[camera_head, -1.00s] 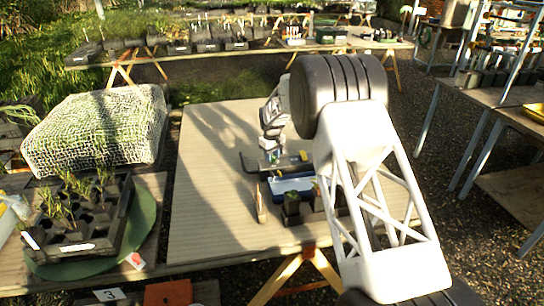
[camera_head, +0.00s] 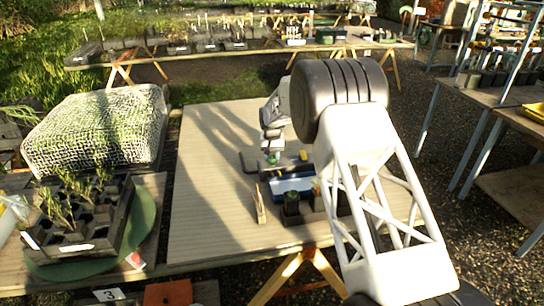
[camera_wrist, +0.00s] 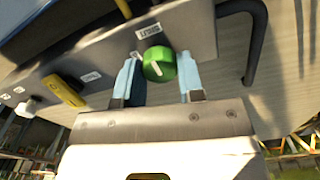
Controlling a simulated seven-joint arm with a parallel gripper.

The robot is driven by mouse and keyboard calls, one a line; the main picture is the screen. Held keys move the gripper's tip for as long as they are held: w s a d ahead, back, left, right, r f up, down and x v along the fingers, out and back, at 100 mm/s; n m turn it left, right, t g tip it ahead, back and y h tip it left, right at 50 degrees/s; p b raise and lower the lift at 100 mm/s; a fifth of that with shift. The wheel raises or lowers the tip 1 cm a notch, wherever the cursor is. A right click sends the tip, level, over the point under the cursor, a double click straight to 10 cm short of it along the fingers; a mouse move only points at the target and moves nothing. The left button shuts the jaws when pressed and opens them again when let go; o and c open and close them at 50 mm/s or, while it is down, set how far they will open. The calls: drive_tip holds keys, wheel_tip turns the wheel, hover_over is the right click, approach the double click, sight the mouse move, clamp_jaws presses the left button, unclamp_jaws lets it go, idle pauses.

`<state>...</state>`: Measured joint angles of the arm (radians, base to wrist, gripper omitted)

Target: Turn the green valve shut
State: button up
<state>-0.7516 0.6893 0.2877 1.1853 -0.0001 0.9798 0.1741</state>
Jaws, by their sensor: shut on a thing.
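The green valve (camera_wrist: 158,64) is a round knob with a pale pointer line, on a grey panel (camera_wrist: 110,58) below a small printed label. In the wrist view it sits between the pale blue fingers of my gripper (camera_wrist: 159,78). My gripper is shut on the knob, one finger on each side. In the head view my gripper (camera_head: 272,152) is at the panel on the wooden table, with a bit of the green valve (camera_head: 273,159) showing under it. The contact faces are hard to see.
A yellow handle (camera_wrist: 65,92) and a white knob (camera_wrist: 32,106) share the panel. A dark bent pipe (camera_wrist: 252,55) is at its end. A blue tray (camera_head: 291,185) and small pots (camera_head: 291,205) stand in front. The table's left side (camera_head: 205,190) is clear.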

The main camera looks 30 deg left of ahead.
sight(272, 157)
idle(0.3)
drive_tip(key=o, duration=0.9)
drive_tip(key=shift+r, duration=0.15)
drive_tip(key=shift+r, duration=3.75)
